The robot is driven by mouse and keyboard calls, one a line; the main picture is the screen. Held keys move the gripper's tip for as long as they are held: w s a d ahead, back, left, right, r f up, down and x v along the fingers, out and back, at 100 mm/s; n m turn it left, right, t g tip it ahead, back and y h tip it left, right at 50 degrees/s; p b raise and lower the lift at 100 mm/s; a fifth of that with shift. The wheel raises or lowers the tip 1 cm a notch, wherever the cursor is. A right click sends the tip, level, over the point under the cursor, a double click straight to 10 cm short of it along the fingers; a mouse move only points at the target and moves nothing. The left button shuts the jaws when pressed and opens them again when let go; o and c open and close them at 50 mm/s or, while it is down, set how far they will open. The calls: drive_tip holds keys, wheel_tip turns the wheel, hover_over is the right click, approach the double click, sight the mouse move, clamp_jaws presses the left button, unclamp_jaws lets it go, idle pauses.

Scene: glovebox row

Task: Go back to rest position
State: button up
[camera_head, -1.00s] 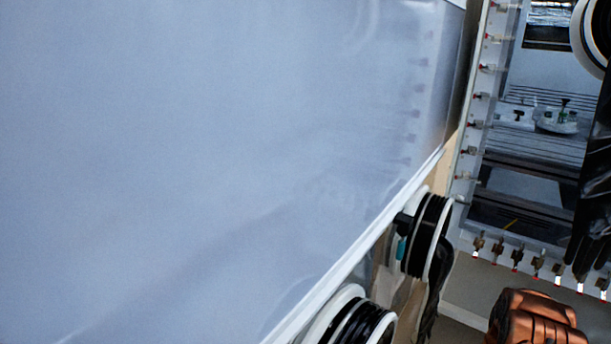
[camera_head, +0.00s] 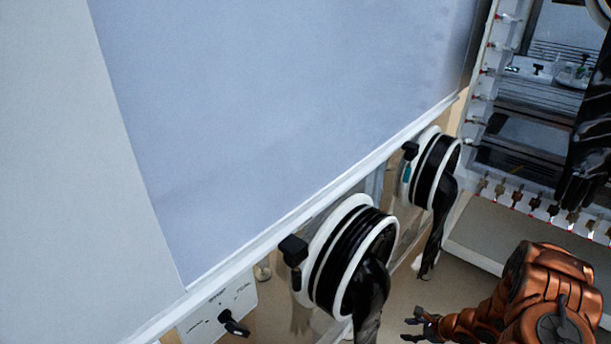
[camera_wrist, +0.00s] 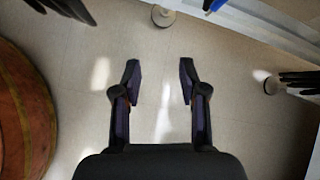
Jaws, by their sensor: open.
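My gripper (camera_wrist: 158,82) is open and empty in the wrist view, with its two dark fingers apart over the pale tiled floor (camera_wrist: 150,50). In the head view, my gripper (camera_head: 418,326) shows at the lower right at the end of my copper-coloured arm, over the floor and apart from the glovebox. Nothing is between the fingers.
A glovebox with a large bluish window (camera_head: 290,90) fills the left and middle. Two ports with hanging black gloves, a nearer one (camera_head: 350,255) and a farther one (camera_head: 435,170), stick out near my arm. A dial panel (camera_head: 225,305) sits lower left. Another glovebox (camera_head: 500,60) stands right.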

drive_tip(key=w+d+r+n+h+p, duration=0.1)
drive_tip(key=d+r+n+h+p, duration=0.2)
drive_tip(key=r, duration=0.7)
drive_tip(key=w+d+r+n+h+p, duration=0.2)
drive_tip(key=d+r+p, duration=0.15)
drive_tip(key=r, duration=0.55)
drive_tip(key=w+d+r+n+h+p, duration=0.1)
drive_tip(key=d+r+n+h+p, duration=0.3)
drive_tip(key=r, duration=0.6)
drive_tip(key=s+r+g+h+p, duration=0.15)
drive_tip(key=s+r, duration=0.25)
drive_tip(key=r, duration=0.8)
drive_tip(key=s+a+r+n+g+p, duration=0.1)
drive_tip(key=s+a+r+n+p, duration=0.25)
drive_tip(key=s+r, duration=0.35)
drive_tip(key=s+a+r+n+g+p, duration=0.25)
drive_tip(key=s+a+r, duration=0.3)
drive_tip(key=r, duration=0.35)
drive_tip(key=s+a+r+n+g+y+p, duration=0.1)
drive_tip(key=s+a+r+n+y+p, duration=0.1)
drive_tip(key=s+a+r, duration=0.3)
drive_tip(key=s+a+r+n+g+y+p, duration=0.1)
drive_tip(key=s+a+r+n+p, duration=0.3)
drive_tip(key=s+a, duration=0.7)
drive_tip(key=s+r+n+y, duration=0.1)
drive_tip(key=s+r, duration=0.1)
drive_tip(key=s, duration=0.3)
drive_tip(key=shift+a+r+n, duration=0.2)
drive_tip(key=shift+a+n, duration=0.05)
drive_tip(key=shift+n, duration=0.05)
